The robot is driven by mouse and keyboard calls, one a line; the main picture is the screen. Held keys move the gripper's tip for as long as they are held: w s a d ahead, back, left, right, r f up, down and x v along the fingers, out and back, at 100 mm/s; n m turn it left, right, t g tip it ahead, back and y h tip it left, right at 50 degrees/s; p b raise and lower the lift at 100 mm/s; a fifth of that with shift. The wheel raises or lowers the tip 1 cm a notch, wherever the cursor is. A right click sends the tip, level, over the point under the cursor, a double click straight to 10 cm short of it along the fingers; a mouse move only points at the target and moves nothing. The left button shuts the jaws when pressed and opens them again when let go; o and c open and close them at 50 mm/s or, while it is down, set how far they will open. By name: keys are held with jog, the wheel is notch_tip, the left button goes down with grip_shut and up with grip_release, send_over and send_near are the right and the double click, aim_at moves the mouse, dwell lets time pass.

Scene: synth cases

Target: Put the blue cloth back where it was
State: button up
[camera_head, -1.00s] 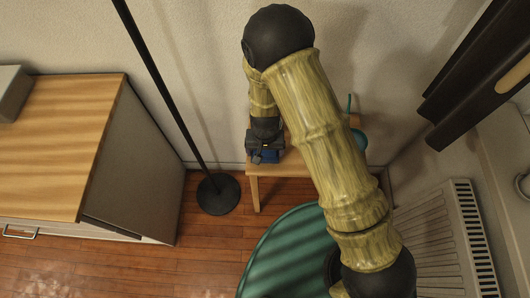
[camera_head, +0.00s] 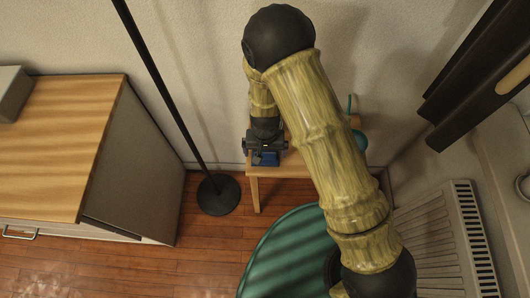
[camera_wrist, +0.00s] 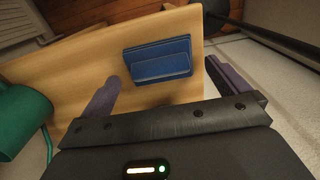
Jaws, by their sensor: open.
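The blue cloth (camera_wrist: 158,68) is a folded flat rectangle lying on a small wooden table (camera_wrist: 60,75). A strip of the cloth (camera_head: 266,159) also shows under my gripper in the head view, near the left end of the table (camera_head: 253,186). My gripper (camera_wrist: 163,72) is open, one purple finger on each side of the cloth with a gap to it. In the head view my gripper (camera_head: 265,148) is just above the table's left end. Much of the table is hidden behind my arm there.
A teal vessel (camera_wrist: 20,120) is beside the cloth; part of it shows right of my arm (camera_head: 360,138). A black lamp stand (camera_head: 218,194) stands left of the table. A cabinet (camera_head: 60,140) is far left, a radiator (camera_head: 445,245) at right.

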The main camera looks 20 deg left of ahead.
aim_at(267, 154)
notch_tip(267, 154, up, 10)
jog(key=shift+f+p, duration=0.2)
jog(key=shift+p, duration=0.2)
dwell(0.4)
jog(key=w+d+r+m+t, duration=0.1)
jog(key=w+d+r, duration=0.1)
jog(key=d+r, duration=0.4)
jog(key=w+d+r+m, duration=0.15)
jog(key=d+r, duration=0.25)
jog(key=d, duration=0.4)
jog(key=s+d+r, duration=0.2)
jog(key=d+r, duration=0.1)
jog(key=d, duration=0.5)
jog(key=s+d+r+m+t, duration=0.1)
jog(key=s+d+r, duration=0.1)
jog(key=d+r, duration=0.2)
jog(key=d, duration=0.3)
jog(key=shift+d+t, duration=0.3)
jog(key=shift+d, duration=0.05)
jog(key=shift+r, duration=0.15)
